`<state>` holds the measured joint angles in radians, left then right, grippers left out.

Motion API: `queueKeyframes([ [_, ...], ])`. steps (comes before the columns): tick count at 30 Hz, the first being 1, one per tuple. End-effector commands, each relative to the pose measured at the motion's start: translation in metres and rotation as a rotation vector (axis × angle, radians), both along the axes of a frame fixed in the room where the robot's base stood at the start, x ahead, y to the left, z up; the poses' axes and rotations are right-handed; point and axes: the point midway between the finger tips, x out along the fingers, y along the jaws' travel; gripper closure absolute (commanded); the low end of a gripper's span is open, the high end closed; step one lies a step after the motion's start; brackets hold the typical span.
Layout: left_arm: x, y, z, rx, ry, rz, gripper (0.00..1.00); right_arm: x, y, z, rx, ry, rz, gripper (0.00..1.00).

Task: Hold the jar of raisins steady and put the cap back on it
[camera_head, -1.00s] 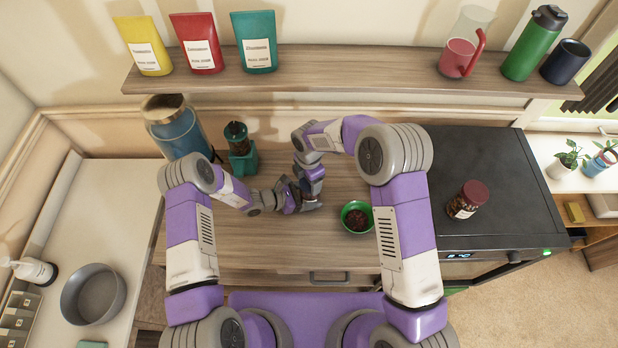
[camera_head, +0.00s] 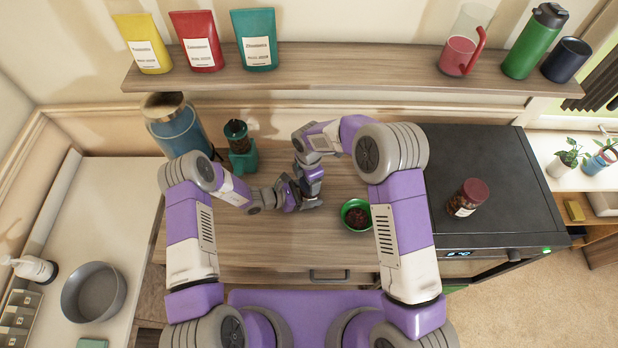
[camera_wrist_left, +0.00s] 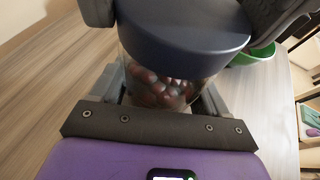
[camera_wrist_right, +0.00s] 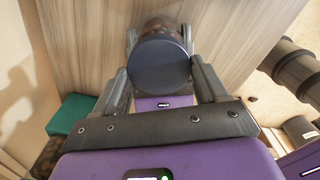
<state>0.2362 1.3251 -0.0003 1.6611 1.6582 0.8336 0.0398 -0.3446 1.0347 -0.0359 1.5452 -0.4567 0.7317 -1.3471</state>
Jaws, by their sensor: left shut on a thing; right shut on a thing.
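The jar of raisins (camera_wrist_left: 150,92), clear with dark red-brown contents, is between the fingers of my left gripper (camera_wrist_left: 163,85), which is shut on it. The dark blue cap (camera_wrist_left: 185,28) is over the jar's mouth in the left wrist view. My right gripper (camera_wrist_right: 160,80) is shut on the cap, which also shows in the right wrist view (camera_wrist_right: 160,66) with part of the jar beyond it. I cannot tell whether the cap is seated or just above the rim. In the head view, my left gripper (camera_head: 292,196) and right gripper (camera_head: 308,190) meet over the counter, largely hiding jar and cap.
A green bowl (camera_head: 356,216) with dark contents stands just right of my grippers. A teal grinder (camera_head: 241,150) and a blue flask (camera_head: 177,128) stand behind to the left. A red-lidded jar (camera_head: 467,198) is on the black appliance (camera_head: 500,165). The front counter is clear.

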Motion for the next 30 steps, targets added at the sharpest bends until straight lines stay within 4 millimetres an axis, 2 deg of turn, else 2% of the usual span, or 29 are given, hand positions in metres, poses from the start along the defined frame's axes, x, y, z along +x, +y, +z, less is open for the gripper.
queueKeyframes([
  [14,0.0005,0.0005,-0.0001,0.001,0.000,0.001,1.00,0.0038,0.0009,0.0004,-0.002,-0.002,-1.013,0.55],
  [30,0.0004,0.0007,-0.0003,0.002,0.001,0.002,1.00,0.0054,-0.0032,-0.0006,-0.002,-0.002,-2.261,0.55],
])
